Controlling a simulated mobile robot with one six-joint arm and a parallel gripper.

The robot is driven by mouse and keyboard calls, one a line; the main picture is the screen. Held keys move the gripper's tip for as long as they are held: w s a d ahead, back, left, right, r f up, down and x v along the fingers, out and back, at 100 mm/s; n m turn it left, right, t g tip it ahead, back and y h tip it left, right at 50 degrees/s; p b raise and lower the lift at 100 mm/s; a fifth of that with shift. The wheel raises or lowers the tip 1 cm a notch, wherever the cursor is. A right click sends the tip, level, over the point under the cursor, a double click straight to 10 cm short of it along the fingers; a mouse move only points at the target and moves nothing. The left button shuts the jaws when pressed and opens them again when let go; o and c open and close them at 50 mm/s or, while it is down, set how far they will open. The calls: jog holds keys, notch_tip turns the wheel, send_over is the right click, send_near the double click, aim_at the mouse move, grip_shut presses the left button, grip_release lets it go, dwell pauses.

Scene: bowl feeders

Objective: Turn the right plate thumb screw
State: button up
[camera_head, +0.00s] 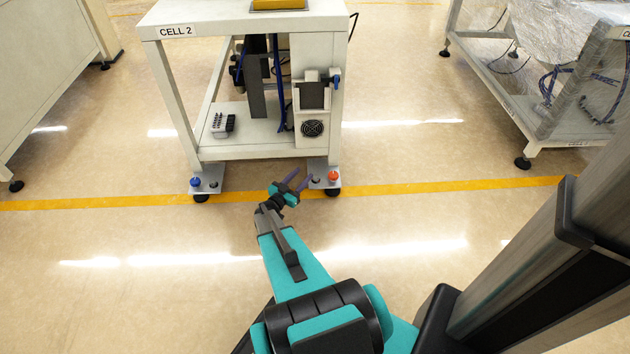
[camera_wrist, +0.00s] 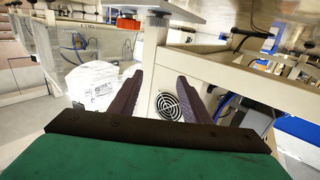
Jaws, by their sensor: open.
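The right plate (camera_head: 323,172) sticks out at the foot of the CELL 2 frame's right leg. An orange-red thumb screw (camera_head: 333,176) stands on it, with a smaller dark screw beside it. The left plate (camera_head: 207,180) carries a blue thumb screw (camera_head: 195,182). My gripper (camera_head: 305,175) is open and empty, just left of the right plate in the head view. In the wrist view, my gripper (camera_wrist: 160,76) shows two purple fingers spread apart. The orange-red thumb screw (camera_wrist: 128,23) and plate (camera_wrist: 165,9) are above the fingertips there, clear of them.
The CELL 2 table (camera_head: 245,150) stands over the plates, with a fan (camera_head: 312,128) on its lower part and a connector block (camera_head: 222,124) on its shelf. A plastic-wrapped cell (camera_head: 560,80) is at right. Floor in front is open, crossed by a yellow line (camera_head: 430,188).

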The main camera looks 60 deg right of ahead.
jog(key=shift+s+d+f+g, duration=0.1)
jog(key=shift+s+d+g, duration=0.2)
jog(key=shift+s+d, duration=0.4)
jog(key=shift+f, duration=0.15)
jog(key=b, duration=0.3)
send_near(314, 180)
jog(key=d, duration=0.4)
jog(key=shift+s+f, duration=0.15)
jog(key=d, duration=0.3)
jog(key=d+b, duration=0.1)
jog(key=d, duration=0.2)
jog(key=shift+s+d, duration=0.25)
jog(key=shift+d+b, duration=0.3)
jog(key=shift+d, duration=0.2)
